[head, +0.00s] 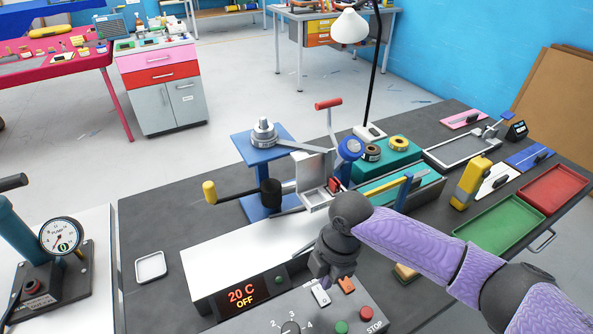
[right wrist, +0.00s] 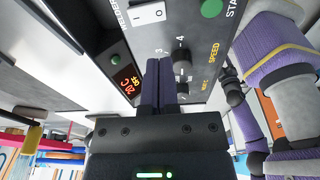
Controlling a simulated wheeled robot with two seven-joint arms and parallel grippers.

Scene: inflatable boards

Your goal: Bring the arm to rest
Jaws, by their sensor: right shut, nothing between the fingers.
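My right arm (head: 412,243) comes in from the right with a purple sleeve. My right gripper (head: 332,277) points down over the front of the machine's control panel, near its white switch. In the right wrist view the two dark fingers of the right gripper (right wrist: 158,82) are together with nothing between them, in front of the panel face. Whether the fingertips touch the panel cannot be told. My left gripper is not in view.
The control panel (head: 262,325) has a dial, green and red buttons and a display (head: 242,295) reading 20 C OFF. Behind it stand a blue press stand (head: 262,165) and a lever handle (head: 209,192). A green tray (head: 500,225) and red tray (head: 553,190) lie right.

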